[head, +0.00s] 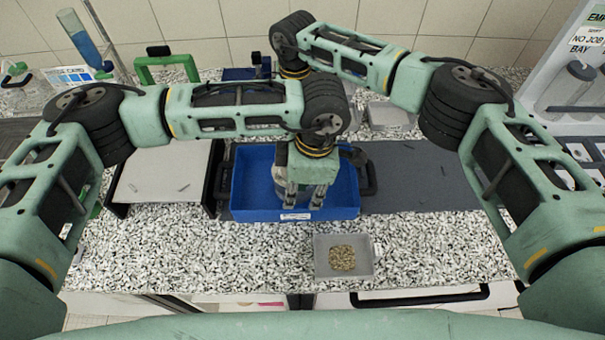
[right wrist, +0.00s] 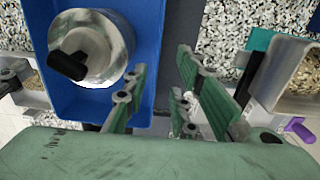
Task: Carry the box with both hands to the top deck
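A blue box (head: 240,196) with dark side handles stands on the speckled counter. A metallic round vessel sits inside it, and shows with a black knob in the right wrist view (right wrist: 105,40). My left gripper (head: 303,204) points down over the box's front part, fingers apart and nothing seen between them. Whether it touches the box is unclear. My right gripper (right wrist: 160,62) has its fingers spread, close to one edge of the blue box (right wrist: 148,60). In the head view it is hidden behind my left arm. I cannot tell which surface is the top deck.
A light plate on a dark stand (head: 160,178) is left of the box. A dark grey mat (head: 430,175) lies to the right. A grey tray of tan grains (head: 322,268) sits in front. A green frame (head: 166,60) and clear containers (head: 390,115) stand behind.

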